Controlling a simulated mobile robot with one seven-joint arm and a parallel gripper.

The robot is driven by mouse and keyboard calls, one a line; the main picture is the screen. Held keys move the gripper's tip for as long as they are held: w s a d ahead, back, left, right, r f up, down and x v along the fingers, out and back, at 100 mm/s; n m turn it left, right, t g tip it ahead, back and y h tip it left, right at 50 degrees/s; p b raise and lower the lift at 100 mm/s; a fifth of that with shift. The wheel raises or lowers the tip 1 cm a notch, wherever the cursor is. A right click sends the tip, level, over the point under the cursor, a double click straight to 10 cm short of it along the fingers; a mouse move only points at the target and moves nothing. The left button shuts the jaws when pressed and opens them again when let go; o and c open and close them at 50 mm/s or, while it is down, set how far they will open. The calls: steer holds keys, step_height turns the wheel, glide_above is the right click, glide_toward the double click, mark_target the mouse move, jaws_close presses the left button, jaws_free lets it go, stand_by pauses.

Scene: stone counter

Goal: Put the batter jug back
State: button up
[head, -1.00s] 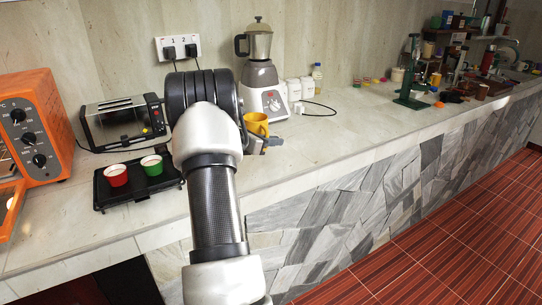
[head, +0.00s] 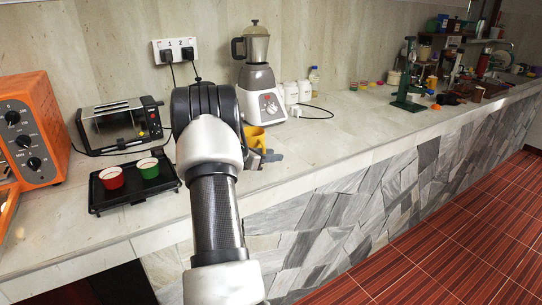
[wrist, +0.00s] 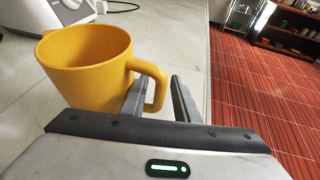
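The batter jug is the yellow mug-like jug (wrist: 88,75) with one handle, seen close up at the left in the wrist view. It looks upright and empty, at the counter; its base is partly hidden by my gripper. My gripper (wrist: 160,98) is open, with one finger on each side of the jug's handle and a gap beside the right finger. In the head view the jug (head: 254,136) shows in part behind my arm, in front of the blender.
A blender (head: 259,75) stands behind the jug, with white canisters (head: 297,91) beside it. The counter right of the jug is clear.

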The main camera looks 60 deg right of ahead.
steer(key=shift+a+r, duration=0.1)
steer(key=shift+r, duration=0.15)
steer(key=p+v, duration=0.1)
steer(key=v, duration=1)
steer(key=shift+w+a+r+p, duration=0.1)
steer(key=shift+w+a+p, duration=0.05)
steer(key=shift+a+p, duration=0.25)
stand_by(0.7)
